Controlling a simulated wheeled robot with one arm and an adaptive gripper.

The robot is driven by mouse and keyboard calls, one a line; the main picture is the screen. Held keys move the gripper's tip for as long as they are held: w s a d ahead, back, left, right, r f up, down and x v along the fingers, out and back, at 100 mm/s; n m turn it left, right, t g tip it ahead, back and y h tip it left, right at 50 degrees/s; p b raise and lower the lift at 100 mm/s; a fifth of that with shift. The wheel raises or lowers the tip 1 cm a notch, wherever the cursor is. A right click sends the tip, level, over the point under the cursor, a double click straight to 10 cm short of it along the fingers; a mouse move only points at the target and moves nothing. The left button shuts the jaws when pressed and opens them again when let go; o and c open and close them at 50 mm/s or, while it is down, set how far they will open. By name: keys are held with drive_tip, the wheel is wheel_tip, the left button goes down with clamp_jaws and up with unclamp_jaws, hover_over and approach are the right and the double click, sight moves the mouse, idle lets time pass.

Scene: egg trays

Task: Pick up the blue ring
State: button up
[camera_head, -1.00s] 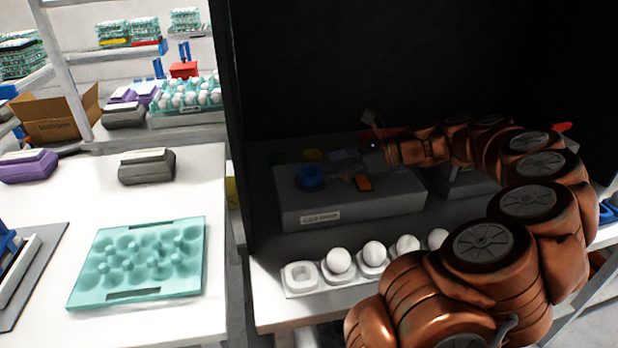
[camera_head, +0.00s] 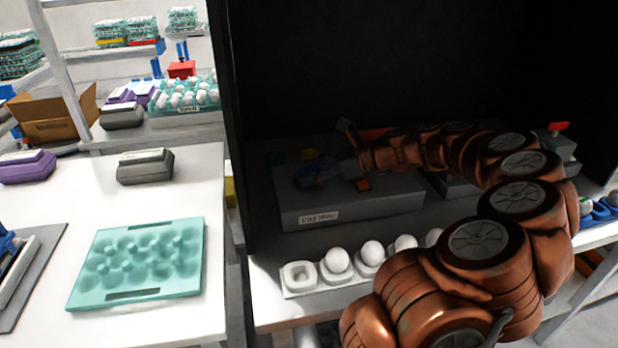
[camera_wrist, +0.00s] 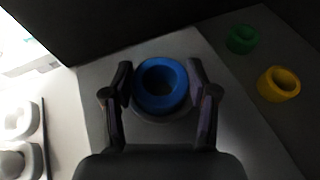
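The blue ring (camera_wrist: 160,101) sits on top of the grey block (camera_wrist: 225,68) in the wrist view. It lies between the two fingers of my gripper (camera_wrist: 161,88), which are spread apart on either side of it, with a small gap visible at the right finger. Whether the left finger touches the ring I cannot tell. In the head view the blue ring (camera_head: 308,177) shows dimly on the labelled grey block (camera_head: 350,212), partly hidden by my gripper (camera_head: 325,172), which reaches in from the right.
A green ring (camera_wrist: 241,39) and a yellow ring (camera_wrist: 278,84) lie right of the blue one. A white egg holder (camera_head: 300,279) with several eggs stands in front of the block. Dark panels (camera_head: 350,60) enclose the back and left.

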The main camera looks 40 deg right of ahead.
drive_tip(key=c, duration=0.6)
drive_tip(key=shift+r, duration=0.1)
drive_tip(key=shift+r, duration=1.55)
drive_tip(key=shift+s+r, duration=0.2)
drive_tip(key=shift+s, duration=0.1)
drive_tip(key=s, duration=0.5)
drive_tip(key=s+a+r+b, duration=0.1)
drive_tip(key=s, duration=0.4)
drive_tip(key=s+a, duration=0.1)
drive_tip(key=s, duration=0.4)
drive_tip(key=shift+s+a+r+b, duration=0.15)
drive_tip(key=shift+a+r+b, duration=0.05)
drive_tip(key=shift+b, duration=0.2)
